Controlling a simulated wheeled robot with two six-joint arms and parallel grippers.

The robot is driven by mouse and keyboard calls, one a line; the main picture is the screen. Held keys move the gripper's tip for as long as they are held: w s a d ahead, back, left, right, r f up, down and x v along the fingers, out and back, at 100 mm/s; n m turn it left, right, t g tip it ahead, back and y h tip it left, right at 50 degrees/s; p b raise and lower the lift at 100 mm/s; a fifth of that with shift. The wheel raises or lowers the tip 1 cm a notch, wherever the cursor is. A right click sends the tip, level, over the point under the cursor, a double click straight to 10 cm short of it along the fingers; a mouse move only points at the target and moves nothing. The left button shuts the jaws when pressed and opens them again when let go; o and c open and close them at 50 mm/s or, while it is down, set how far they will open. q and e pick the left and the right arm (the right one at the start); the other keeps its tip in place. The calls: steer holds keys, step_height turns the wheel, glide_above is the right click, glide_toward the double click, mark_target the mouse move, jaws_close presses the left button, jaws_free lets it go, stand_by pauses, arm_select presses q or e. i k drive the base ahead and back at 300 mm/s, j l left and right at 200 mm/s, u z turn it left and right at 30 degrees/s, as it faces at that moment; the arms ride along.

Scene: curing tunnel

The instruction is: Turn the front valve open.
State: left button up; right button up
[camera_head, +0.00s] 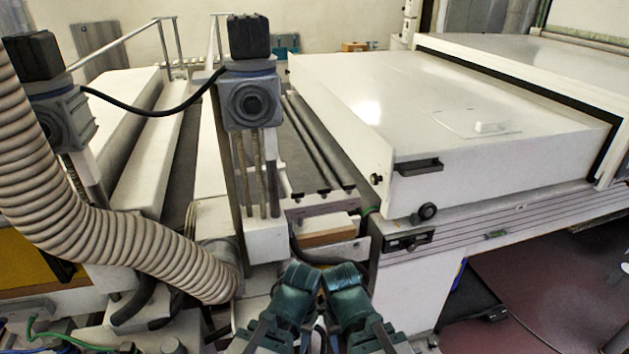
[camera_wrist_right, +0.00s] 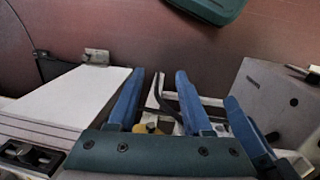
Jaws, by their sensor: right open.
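I cannot make out the front valve for certain in either view. In the right wrist view, a small yellow piece (camera_wrist_right: 150,129) with a dark bolt shows low between the blue fingers; I cannot tell whether it belongs to a valve. My right gripper (camera_wrist_right: 160,73) is open, with its two blue fingers apart and nothing seen held between them. Another blue bar stands to their right, and I cannot tell what it belongs to. In the head view my green arm links show at the bottom centre, but no fingertips can be made out.
A large white machine cover (camera_head: 470,95) fills the right, with a black knob (camera_head: 427,211) on its front. A ribbed hose (camera_head: 100,220) curves along the left. A post with a grey head (camera_head: 250,100) stands mid-left. Reddish floor (camera_head: 560,290) is open at lower right.

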mark_target(297, 195)
steer(key=i+l+u, duration=0.2)
steer(key=l, duration=0.3)
steer(key=l+u, duration=0.2)
steer(key=l, duration=0.3)
steer(key=i+l+u, duration=0.2)
steer(key=l, duration=0.35)
